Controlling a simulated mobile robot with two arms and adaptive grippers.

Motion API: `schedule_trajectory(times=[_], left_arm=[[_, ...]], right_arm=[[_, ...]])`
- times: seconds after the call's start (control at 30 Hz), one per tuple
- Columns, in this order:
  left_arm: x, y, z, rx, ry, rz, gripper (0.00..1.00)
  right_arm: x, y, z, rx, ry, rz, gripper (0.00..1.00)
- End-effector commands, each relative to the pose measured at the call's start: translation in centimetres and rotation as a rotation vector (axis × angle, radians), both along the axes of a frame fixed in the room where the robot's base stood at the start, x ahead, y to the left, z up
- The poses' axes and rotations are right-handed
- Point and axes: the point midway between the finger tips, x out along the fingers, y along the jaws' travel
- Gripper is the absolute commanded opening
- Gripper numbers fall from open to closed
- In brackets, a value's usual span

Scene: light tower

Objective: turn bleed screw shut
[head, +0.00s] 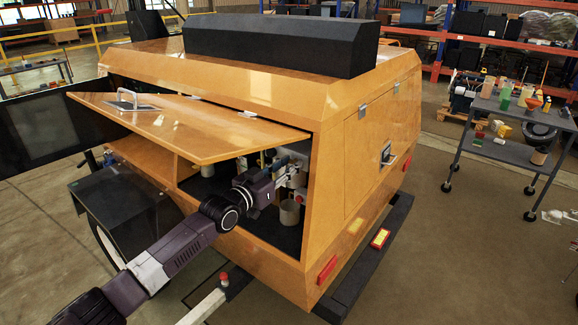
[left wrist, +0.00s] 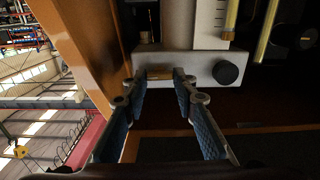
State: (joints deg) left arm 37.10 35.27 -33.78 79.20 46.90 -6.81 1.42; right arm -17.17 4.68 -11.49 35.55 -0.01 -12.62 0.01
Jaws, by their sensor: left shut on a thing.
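My left arm reaches into the open compartment of the orange light tower body (head: 345,150) in the head view. My left gripper (head: 284,168) is inside, under the raised door, where its tips are hard to make out. In the left wrist view the gripper (left wrist: 160,78) has its two fingertips on either side of a small brass-coloured piece, which looks like the bleed screw (left wrist: 158,74). It sits on a pale block (left wrist: 200,68) with a round black knob (left wrist: 226,72) to its right. The fingers are shut on the brass piece. My right gripper is in neither view.
The raised orange door (head: 190,125) hangs over my left arm. A grey cup (head: 290,212) stands in the compartment near the gripper. In the left wrist view an orange wall (left wrist: 85,45) is close on the left and yellowish tubes (left wrist: 268,30) rise on the right.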

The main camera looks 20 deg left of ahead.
Motion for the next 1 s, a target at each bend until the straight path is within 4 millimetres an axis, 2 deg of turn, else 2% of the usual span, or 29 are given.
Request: schedule_trajectory(times=[0.27, 1.0], left_arm=[[0.0, 0.1, -0.2, -0.157, 0.057, 0.001, 0.02], [0.1, 0.2, -0.3, -0.815, 0.298, 0.0, 0.02]], right_arm=[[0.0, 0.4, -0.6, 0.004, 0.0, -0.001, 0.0], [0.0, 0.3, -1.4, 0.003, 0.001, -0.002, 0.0]])
